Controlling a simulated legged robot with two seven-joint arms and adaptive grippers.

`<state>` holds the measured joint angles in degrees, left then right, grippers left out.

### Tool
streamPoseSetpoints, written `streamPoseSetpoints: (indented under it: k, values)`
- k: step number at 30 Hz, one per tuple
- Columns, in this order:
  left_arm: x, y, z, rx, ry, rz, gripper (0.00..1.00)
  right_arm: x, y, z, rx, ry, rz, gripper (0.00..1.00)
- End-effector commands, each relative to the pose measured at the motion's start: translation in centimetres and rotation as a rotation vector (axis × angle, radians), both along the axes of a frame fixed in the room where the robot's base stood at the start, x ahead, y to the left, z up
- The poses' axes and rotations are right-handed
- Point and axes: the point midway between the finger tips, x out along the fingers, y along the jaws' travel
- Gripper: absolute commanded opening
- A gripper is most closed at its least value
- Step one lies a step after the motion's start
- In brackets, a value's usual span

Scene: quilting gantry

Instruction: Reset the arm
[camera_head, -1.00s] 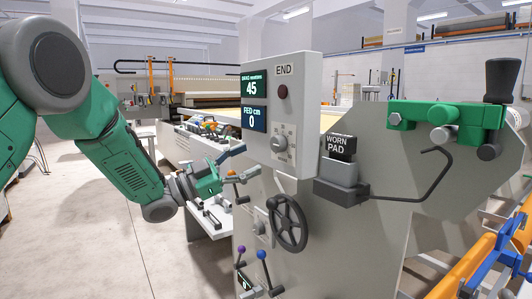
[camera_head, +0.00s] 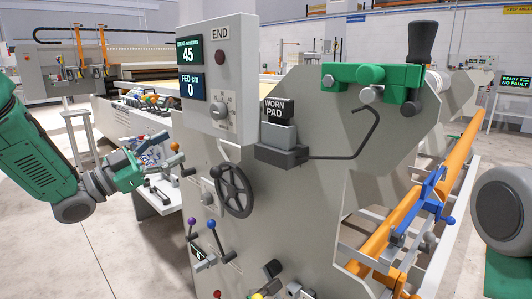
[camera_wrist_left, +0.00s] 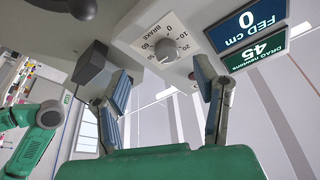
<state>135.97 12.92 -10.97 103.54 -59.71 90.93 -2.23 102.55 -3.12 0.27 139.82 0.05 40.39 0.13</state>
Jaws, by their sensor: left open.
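My left arm comes in from the left in the head view. Its gripper (camera_head: 156,155) is in front of the machine's left side, left of the handwheel (camera_head: 234,190). In the left wrist view the two fingers of this gripper (camera_wrist_left: 162,80) are spread, with nothing between them. The brake knob (camera_wrist_left: 166,50) and the panel displays show beyond the fingers. Part of my right arm (camera_head: 504,212) shows at the right edge of the head view; its gripper is not visible.
The grey machine end plate (camera_head: 320,210) fills the middle. It carries the control box (camera_head: 218,80), a worn pad holder (camera_head: 280,140), a green clamp (camera_head: 370,75) and several levers. Orange rails (camera_head: 385,240) run at right. Bare floor (camera_head: 120,255) lies at left.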

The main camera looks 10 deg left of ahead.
Motion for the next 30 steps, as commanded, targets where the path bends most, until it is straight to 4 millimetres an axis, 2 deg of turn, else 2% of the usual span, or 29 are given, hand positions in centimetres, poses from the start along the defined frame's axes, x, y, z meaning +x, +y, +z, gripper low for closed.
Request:
streamPoseSetpoints:
  k: [5, 6, 8, 9, 11, 12, 14, 15, 17, 18, 20, 21, 24, 27, 30]
  values:
    - [0.0, -1.2, -10.6, -0.013, 0.306, 0.147, 0.56, 0.0, 0.0, 0.2, 0.0, 0.001, 0.0, 0.23]
    - [-0.6, -1.4, -13.7, -0.012, 0.396, 0.19, 0.56, 0.0, 0.0, 0.2, 0.0, 0.001, 0.0, 0.23]
    - [-1.8, -1.6, -18.2, -0.005, 0.531, 0.255, 0.56, 0.0, 0.0, 0.3, 0.0, 0.001, 0.0, 0.23]
    - [-3.0, -1.7, -21.1, 0.002, 0.619, 0.295, 0.56, 0.0, 0.0, 0.3, 0.0, 0.001, 0.0, 0.23]
    - [-5.1, -1.7, -25.2, 0.016, 0.749, 0.355, 0.56, 0.0, 0.0, 0.4, 0.0, 0.001, 0.0, 0.23]
    - [-6.7, -1.8, -27.8, 0.028, 0.833, 0.392, 0.56, 0.0, 0.0, 0.5, 0.0, 0.001, 0.0, 0.23]
    - [-9.6, -1.8, -31.4, 0.049, 0.962, 0.449, 0.56, 0.0, 0.0, 0.5, 0.0, 0.001, 0.0, 0.23]
    - [-11.7, -1.7, -33.7, 0.065, 1.046, 0.486, 0.56, 0.0, 0.0, 0.6, 0.0, 0.001, 0.0, 0.23]
    - [-15.2, -1.6, -36.7, 0.093, 1.171, 0.539, 0.56, 0.0, 0.0, 0.6, 0.0, 0.001, 0.0, 0.23]
    - [-17.7, -1.5, -38.6, 0.113, 1.254, 0.574, 0.56, 0.0, 0.0, 0.7, 0.0, 0.001, 0.0, 0.23]
    - [-21.6, -1.3, -40.9, 0.148, 1.374, 0.627, 0.56, 0.0, 0.0, 0.7, 0.0, 0.001, 0.0, 0.23]
    - [-24.3, -1.2, -42.2, 0.172, 1.453, 0.662, 0.56, 0.0, 0.0, 0.7, 0.0, 0.001, 0.0, 0.23]
    - [-30.7, -0.8, -44.3, 0.23, 1.626, 0.739, 0.56, 0.0, 0.0, 0.8, 0.0, 0.001, 0.0, 0.23]
    - [-35.6, -0.5, -45.3, 0.279, 1.755, 0.801, 0.56, 0.0, 0.0, 0.9, 0.0, 0.001, 0.0, 0.23]
    - [-38.8, -0.3, -45.6, 0.314, 1.837, 0.841, 0.56, 0.0, 0.0, 0.9, 0.0, 0.001, 0.0, 0.23]
